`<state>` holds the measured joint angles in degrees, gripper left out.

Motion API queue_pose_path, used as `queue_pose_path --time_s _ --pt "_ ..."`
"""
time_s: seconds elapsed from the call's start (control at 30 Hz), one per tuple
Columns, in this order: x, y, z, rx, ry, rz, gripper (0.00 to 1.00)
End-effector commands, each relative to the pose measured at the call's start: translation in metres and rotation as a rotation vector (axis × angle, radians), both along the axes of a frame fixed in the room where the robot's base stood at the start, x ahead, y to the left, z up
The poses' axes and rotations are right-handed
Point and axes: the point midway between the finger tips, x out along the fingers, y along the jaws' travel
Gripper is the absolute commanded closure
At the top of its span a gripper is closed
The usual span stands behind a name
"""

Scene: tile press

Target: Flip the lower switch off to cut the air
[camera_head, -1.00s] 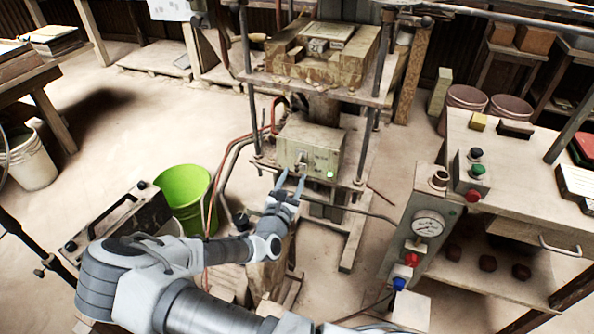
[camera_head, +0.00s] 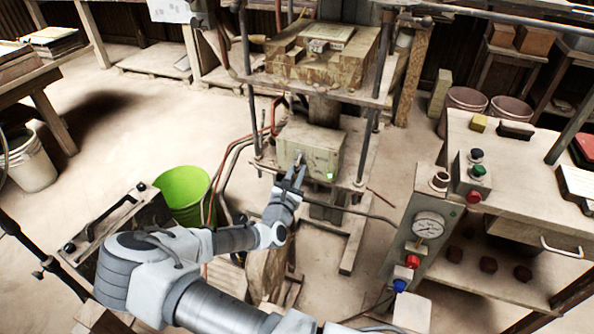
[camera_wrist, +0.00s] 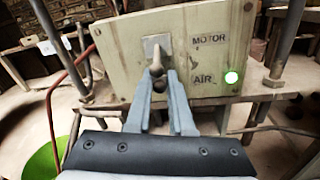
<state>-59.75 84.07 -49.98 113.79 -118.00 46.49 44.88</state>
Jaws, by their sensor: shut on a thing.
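A pale box (camera_head: 318,151) on the lower part of the press carries the switches; in the wrist view its panel (camera_wrist: 120,62) reads MOTOR above and AIR below. A metal switch plate (camera_wrist: 150,44) with a lever shows left of the labels. In the head view my gripper (camera_head: 297,172) reaches the box front.
Press rods (camera_head: 252,110) stand on both sides of the box. Red hoses (camera_head: 274,115) run on its left. A green bucket (camera_head: 184,188) stands on the floor at left. A gauge panel (camera_head: 428,226) stands at right.

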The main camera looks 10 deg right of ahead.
Motion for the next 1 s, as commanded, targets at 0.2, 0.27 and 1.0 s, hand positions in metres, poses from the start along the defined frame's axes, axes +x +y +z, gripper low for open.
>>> queue_pose_path --time_s 0.2,0.27,1.0 --pt "0.0 0.001 0.0 -0.001 -0.004 0.002 1.0" --pt "0.0 0.001 -0.001 -0.004 -0.008 0.003 1.0" --pt "-0.003 0.003 -0.028 -0.284 -0.422 0.003 1.0"
